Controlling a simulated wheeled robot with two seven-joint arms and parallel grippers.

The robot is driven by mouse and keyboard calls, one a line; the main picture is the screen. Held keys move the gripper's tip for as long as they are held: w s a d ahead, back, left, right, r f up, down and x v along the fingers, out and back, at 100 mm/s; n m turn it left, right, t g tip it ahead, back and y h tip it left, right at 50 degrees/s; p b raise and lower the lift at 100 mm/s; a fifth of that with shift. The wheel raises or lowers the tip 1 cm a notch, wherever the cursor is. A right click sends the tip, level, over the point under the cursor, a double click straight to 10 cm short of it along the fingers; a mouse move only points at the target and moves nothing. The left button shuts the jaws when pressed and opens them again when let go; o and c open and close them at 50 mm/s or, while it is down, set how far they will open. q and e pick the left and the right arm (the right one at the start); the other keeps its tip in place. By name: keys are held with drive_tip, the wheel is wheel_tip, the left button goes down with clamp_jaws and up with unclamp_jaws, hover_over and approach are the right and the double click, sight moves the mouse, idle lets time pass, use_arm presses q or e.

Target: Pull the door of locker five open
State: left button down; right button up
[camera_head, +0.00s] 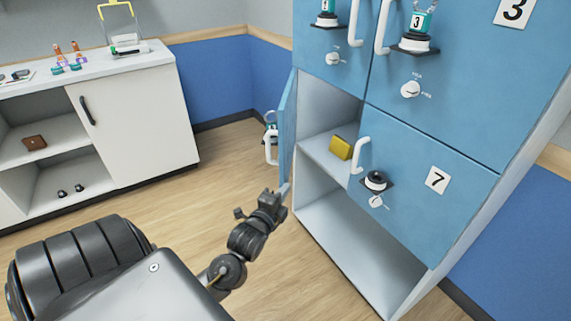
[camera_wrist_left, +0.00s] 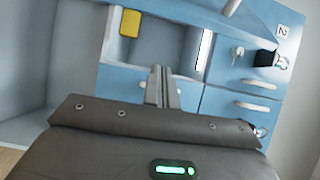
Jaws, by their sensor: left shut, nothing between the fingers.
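A blue locker door (camera_head: 286,125) on the left of the cabinet stands swung open, seen nearly edge-on. Its white handle (camera_head: 271,147) is on the outer face; no number on it can be read, so I cannot confirm that it is locker five. The open compartment beside it has a yellow object (camera_head: 341,147) on its shelf, which also shows in the left wrist view (camera_wrist_left: 130,22). My left gripper (camera_head: 283,189) is at the lower end of the open door, shut and empty; I cannot tell if it touches. Its fingers (camera_wrist_left: 163,82) are together. My right gripper is not in view.
The closed door marked 7 (camera_head: 438,204) and the door marked 3 (camera_head: 470,80) are to the right, with handles and knobs. An open lower compartment (camera_head: 350,245) is below. A white counter (camera_head: 135,115) stands at left, with clear wooden floor (camera_head: 215,170) between.

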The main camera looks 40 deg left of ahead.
sight(284, 170)
use_arm(q)
drive_tip(key=x, duration=1)
drive_tip(key=s+a, duration=0.2)
drive_tip(key=a, duration=0.1)
drive_tip(key=shift+s+a+r, duration=0.1)
drive_tip(key=shift+a, duration=0.1)
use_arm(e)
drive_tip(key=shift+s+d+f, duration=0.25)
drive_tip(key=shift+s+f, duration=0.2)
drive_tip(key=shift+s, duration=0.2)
use_arm(q)
drive_tip(key=shift+s+a, duration=0.1)
drive_tip(key=shift+a, duration=0.05)
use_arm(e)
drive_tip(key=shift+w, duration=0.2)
